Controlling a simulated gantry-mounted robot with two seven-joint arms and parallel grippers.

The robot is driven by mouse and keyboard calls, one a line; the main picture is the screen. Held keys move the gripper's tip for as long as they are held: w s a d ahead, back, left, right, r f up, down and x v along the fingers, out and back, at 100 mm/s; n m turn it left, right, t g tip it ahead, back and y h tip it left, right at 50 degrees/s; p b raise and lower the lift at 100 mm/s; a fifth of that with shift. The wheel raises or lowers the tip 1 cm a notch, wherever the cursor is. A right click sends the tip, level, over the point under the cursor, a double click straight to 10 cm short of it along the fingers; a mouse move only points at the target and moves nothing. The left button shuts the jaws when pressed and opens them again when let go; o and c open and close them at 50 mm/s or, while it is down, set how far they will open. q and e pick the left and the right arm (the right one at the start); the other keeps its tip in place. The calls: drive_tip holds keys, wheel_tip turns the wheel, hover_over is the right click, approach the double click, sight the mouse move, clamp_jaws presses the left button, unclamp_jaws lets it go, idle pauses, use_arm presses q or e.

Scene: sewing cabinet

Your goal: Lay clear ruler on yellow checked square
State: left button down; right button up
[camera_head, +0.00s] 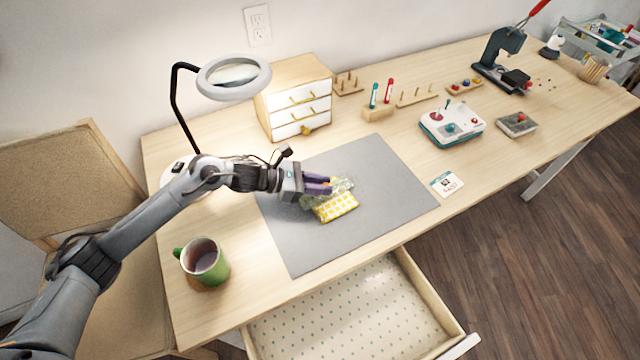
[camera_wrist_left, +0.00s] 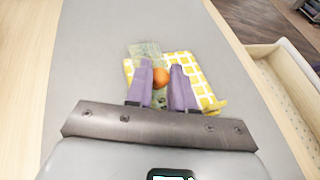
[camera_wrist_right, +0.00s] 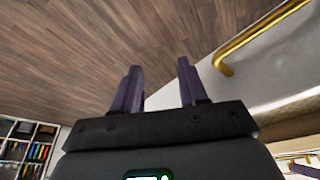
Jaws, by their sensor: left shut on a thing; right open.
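The yellow checked square (camera_head: 337,209) lies on the grey mat (camera_head: 390,180); it also shows in the left wrist view (camera_wrist_left: 205,88). The clear ruler (camera_wrist_left: 146,50), pale green and see-through, is at the square's upper left edge and partly overlaps it in that view. My left gripper (camera_head: 329,184) is over the ruler and square, its purple fingers shut on the ruler's round orange knob (camera_wrist_left: 160,79). The fingers hide part of the ruler; whether it touches the square I cannot tell. My right gripper (camera_wrist_right: 158,75) is open and empty, out of the head view.
A green mug (camera_head: 205,262) stands at the front left. A magnifier lamp (camera_head: 233,76) and small drawer cabinet (camera_head: 295,100) stand behind the mat. An open drawer (camera_head: 355,315) juts out in front. A gold handle (camera_wrist_right: 255,38) is close to my right gripper. The mat's right side is clear.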

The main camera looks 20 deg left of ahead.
use_arm(q)
drive_tip(key=c, duration=0.9)
unclamp_jaws()
drive_tip(key=p+v, duration=0.2)
drive_tip(key=v, duration=0.8)
drive_tip(key=shift+s+a+r, duration=0.15)
drive_tip(key=shift+s+a, duration=0.1)
drive_tip(key=shift+a, duration=0.05)
